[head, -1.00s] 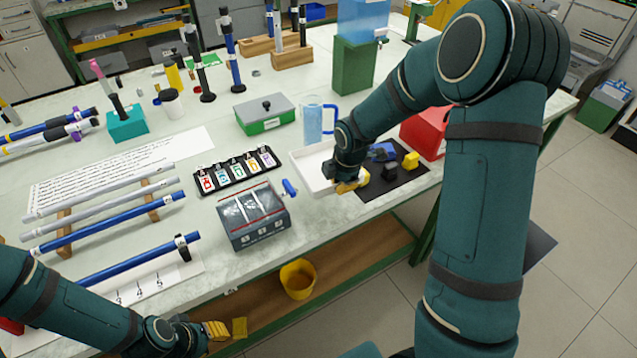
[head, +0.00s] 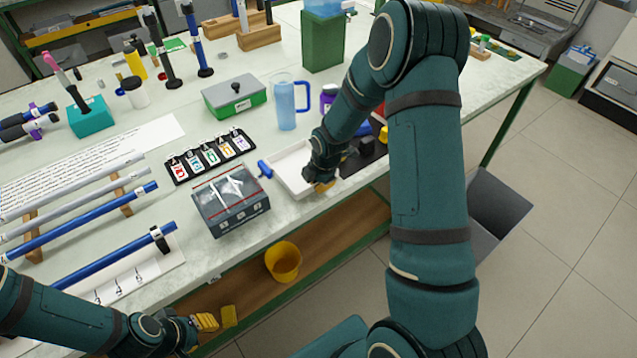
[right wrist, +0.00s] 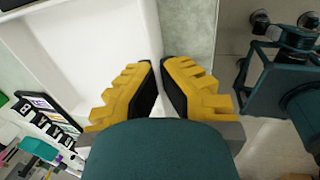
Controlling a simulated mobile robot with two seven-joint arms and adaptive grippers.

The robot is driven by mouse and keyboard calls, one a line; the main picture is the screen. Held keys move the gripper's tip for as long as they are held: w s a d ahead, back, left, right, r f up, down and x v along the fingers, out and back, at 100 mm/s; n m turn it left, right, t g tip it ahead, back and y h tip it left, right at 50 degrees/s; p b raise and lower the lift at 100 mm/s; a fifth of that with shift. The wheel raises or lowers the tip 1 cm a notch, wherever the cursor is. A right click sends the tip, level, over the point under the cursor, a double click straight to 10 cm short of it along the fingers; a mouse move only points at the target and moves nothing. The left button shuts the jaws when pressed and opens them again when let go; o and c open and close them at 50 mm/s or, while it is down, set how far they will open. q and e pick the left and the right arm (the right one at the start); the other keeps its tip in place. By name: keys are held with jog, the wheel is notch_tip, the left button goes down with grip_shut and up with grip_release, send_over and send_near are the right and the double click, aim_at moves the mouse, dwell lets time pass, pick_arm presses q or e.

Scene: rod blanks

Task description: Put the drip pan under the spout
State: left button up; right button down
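The drip pan (head: 287,166) is a shallow white tray on the bench near its front edge, and it also shows in the right wrist view (right wrist: 90,45). My right gripper (head: 322,184) is at its right front side. In the right wrist view its yellow fingers (right wrist: 161,66) are close together, one on each side of the pan's white wall. The spout (head: 349,14) is on the blue tank (head: 322,8) atop a green stand (head: 323,42), farther back. My left gripper (head: 217,319) is empty at the front, with its yellow fingers apart.
A blue pitcher (head: 286,104) stands behind the pan. A dark mat (head: 362,163) with small items is at the right. My right arm hides part of the bench.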

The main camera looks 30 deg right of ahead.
jog(key=c, duration=1.6)
grip_release()
jog(key=shift+f, duration=0.1)
jog(key=o, duration=0.5)
jog(key=shift+c, duration=0.2)
